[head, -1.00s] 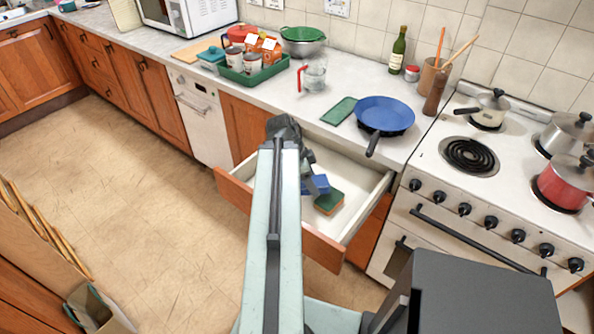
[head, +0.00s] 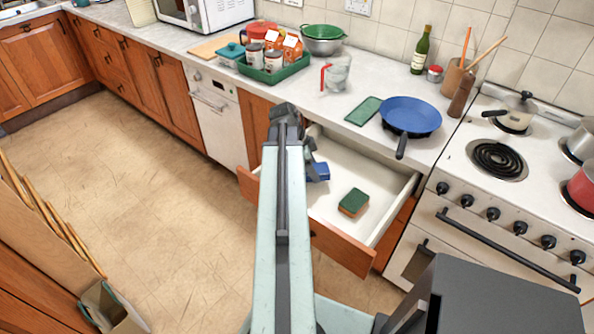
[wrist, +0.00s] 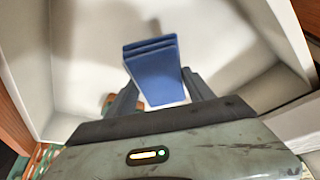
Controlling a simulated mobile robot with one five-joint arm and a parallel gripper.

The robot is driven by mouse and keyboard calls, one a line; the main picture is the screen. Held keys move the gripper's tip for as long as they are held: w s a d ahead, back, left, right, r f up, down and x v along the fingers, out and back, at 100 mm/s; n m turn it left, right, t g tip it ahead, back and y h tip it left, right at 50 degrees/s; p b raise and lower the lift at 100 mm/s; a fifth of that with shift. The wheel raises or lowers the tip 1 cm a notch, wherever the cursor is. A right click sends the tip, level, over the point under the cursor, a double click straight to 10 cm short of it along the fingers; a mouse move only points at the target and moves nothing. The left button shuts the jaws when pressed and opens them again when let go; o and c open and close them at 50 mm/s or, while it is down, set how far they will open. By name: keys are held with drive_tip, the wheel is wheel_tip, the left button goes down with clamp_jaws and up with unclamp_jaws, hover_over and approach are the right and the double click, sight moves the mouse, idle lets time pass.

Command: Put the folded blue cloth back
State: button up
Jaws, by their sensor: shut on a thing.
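The folded blue cloth (head: 319,171) is held by my gripper (head: 308,163) over the open drawer (head: 385,212) in the head view. In the wrist view, the cloth (wrist: 152,65) stands in layers between the two dark fingers of my gripper (wrist: 160,88), which are shut on it. The pale drawer interior (wrist: 215,50) lies beyond it. My arm hides the left part of the drawer in the head view. I cannot tell how far the cloth is above the drawer floor.
A green and orange sponge (head: 354,202) lies in the drawer. On the counter above are a blue pan (head: 410,115), a green cloth (head: 363,110), a measuring jug (head: 337,75) and a green tray (head: 275,75). The stove (head: 500,190) stands right of the drawer.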

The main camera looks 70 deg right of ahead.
drive_tip(key=shift+w+d, duration=0.3)
drive_tip(key=shift+w, duration=0.1)
drive_tip(key=shift+s+f, duration=0.1)
drive_tip(key=shift+f, duration=0.1)
wheel_tip(320, 180, down, 4)
drive_tip(key=b, duration=0.4)
drive_tip(key=shift+r, duration=0.15)
drive_tip(key=shift+w+r, duration=0.25)
drive_tip(key=shift+f, duration=0.15)
drive_tip(key=o, duration=1.4)
drive_tip(key=shift+o, duration=0.2)
